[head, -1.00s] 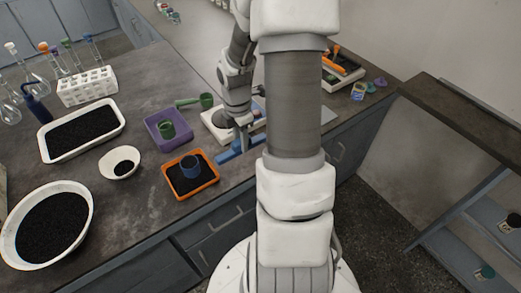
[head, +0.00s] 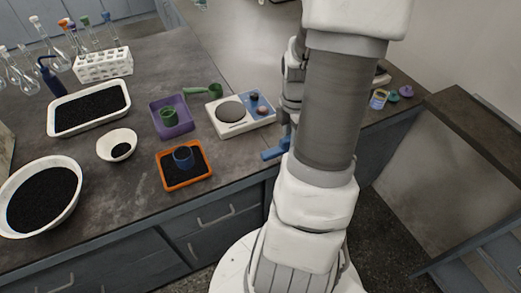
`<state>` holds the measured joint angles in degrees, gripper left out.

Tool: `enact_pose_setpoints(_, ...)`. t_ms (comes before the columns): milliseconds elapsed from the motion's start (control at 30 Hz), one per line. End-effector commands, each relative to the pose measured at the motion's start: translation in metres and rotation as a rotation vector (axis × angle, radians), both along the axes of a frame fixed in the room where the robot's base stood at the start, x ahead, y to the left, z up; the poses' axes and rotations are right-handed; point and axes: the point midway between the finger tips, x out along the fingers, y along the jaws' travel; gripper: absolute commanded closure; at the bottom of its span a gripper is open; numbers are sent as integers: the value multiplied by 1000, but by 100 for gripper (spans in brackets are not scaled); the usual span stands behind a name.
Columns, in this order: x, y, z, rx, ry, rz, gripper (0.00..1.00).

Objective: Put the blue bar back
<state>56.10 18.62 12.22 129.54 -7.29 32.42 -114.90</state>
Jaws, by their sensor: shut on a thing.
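The blue bar (head: 273,153) is at the front edge of the bench, just left of my arm. Its right part is hidden behind my arm. My gripper (head: 287,140) is shut on the bar, though its fingertips are mostly covered by my own arm. I cannot tell whether the bar touches the bench top.
Left of the bar is a white device (head: 225,130) with a round grey plate and a blue panel holding small pieces. An orange tray (head: 184,184) with a blue cup, a purple tray (head: 183,130) and a white bowl (head: 105,150) stand further left. Coloured lids (head: 392,97) lie right.

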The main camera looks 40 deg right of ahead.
Motion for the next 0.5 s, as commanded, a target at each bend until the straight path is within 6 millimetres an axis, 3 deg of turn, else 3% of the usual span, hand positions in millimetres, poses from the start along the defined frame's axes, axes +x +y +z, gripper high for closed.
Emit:
enact_pose_setpoints(167,19,3,-14,2,1,4,100)
enact_pose_setpoints(500,93,14,-59,1,2,4,100)
